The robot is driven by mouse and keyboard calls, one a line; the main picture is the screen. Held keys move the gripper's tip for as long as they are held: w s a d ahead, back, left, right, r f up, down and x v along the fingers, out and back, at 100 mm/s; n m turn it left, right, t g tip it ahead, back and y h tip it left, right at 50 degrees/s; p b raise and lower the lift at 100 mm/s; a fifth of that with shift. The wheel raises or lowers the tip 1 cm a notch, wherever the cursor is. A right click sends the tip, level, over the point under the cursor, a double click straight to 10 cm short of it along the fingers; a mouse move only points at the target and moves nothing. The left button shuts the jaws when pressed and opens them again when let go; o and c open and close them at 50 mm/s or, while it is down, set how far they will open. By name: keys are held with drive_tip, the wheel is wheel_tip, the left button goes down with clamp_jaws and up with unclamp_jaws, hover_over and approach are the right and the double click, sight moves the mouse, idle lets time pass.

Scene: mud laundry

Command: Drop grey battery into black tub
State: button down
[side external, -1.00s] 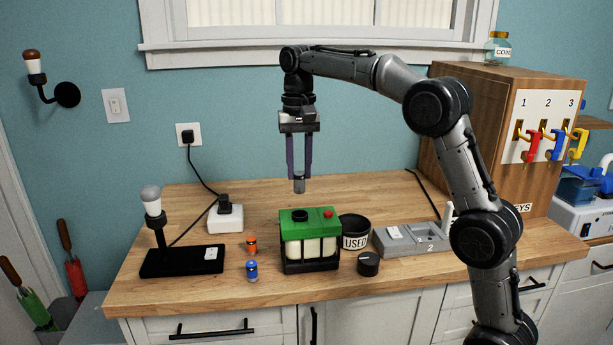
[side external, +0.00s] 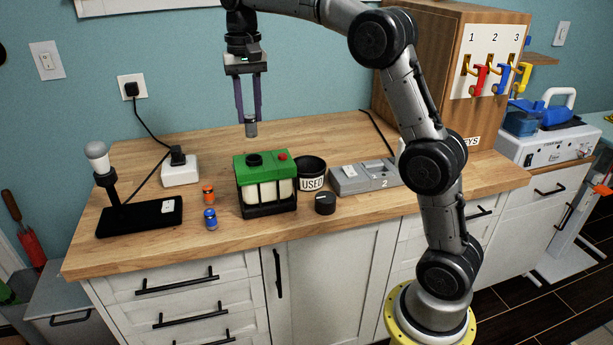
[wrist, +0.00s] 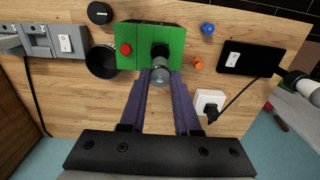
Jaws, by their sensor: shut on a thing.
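My gripper (side external: 250,122) is shut on the grey battery (side external: 251,130), which hangs upright between the fingertips. They are above the green-topped box, near its back edge, and apart from it. In the wrist view the battery (wrist: 160,74) sits between the purple fingers, in front of the box's black round part. The black tub (side external: 312,184), labelled USED, stands on the counter just right of the box. The tub (wrist: 90,69) also shows in the wrist view, left of the battery; its inside looks dark.
The green-topped box (side external: 262,166) stands beside the tub. A black knob (side external: 325,204) is in front of the tub, and a grey device (side external: 362,178) is right of it. Orange (side external: 208,193) and blue (side external: 211,218) batteries and a black lamp base (side external: 138,217) are left.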

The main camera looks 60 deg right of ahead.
wheel_tip(320, 180, up, 5)
drive_tip(key=shift+r, duration=0.1)
drive_tip(key=s+d, duration=0.3)
drive_tip(key=d, duration=0.6)
drive_tip(key=s+d, duration=0.3)
drive_tip(key=d, duration=0.5)
wheel_tip(320, 180, down, 20)
drive_tip(key=shift+f, duration=0.2)
drive_tip(key=c, duration=0.5)
unclamp_jaws()
drive_tip(key=shift+c, duration=0.2)
wheel_tip(320, 180, up, 14)
